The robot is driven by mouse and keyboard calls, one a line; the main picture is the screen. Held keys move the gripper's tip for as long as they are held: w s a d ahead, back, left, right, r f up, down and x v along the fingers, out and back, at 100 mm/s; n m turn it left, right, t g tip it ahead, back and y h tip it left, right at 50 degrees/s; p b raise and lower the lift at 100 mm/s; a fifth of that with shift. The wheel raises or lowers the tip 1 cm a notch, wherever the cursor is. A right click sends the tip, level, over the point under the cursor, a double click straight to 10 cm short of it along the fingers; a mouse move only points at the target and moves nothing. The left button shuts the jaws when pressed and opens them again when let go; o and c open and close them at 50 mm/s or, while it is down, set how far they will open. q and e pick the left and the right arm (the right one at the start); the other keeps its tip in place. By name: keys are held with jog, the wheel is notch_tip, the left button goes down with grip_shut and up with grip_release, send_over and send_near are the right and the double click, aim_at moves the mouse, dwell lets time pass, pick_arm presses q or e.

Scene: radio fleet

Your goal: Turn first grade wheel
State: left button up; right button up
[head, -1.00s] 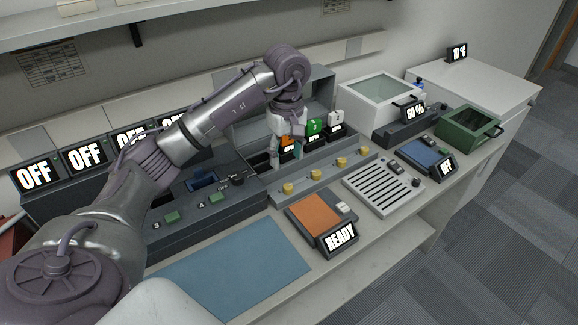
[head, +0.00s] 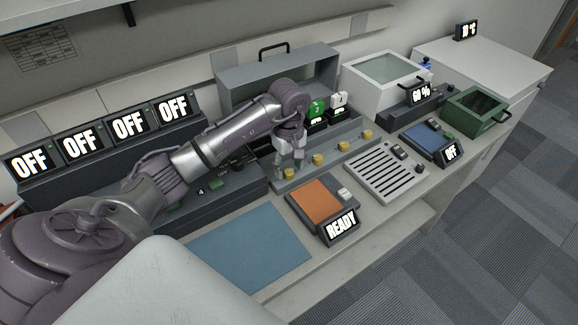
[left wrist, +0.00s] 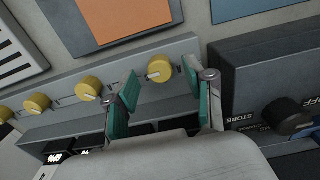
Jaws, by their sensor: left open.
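A row of yellow grade wheels runs along the sloped front of a grey rail (head: 330,165). The first wheel (head: 289,174), at the rail's left end, also shows in the left wrist view (left wrist: 160,69), with a pale mark on its face. My left gripper (head: 289,157) is at this wheel. In the left wrist view its green-padded fingers (left wrist: 162,92) are open, one on each side of the wheel, with visible gaps. The other wheels (head: 317,160) stand to the right in the head view. My right gripper is not in view.
A dark console with a knob (left wrist: 287,116) stands close beside the gripper. An orange-topped box reading READY (head: 315,199) and a blue mat (head: 249,246) lie in front of it. Green and white units (head: 317,110) stand behind the rail.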

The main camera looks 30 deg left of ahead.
pick_arm(q)
jog(key=shift+f, duration=0.6)
jog(key=c, duration=0.5)
grip_shut()
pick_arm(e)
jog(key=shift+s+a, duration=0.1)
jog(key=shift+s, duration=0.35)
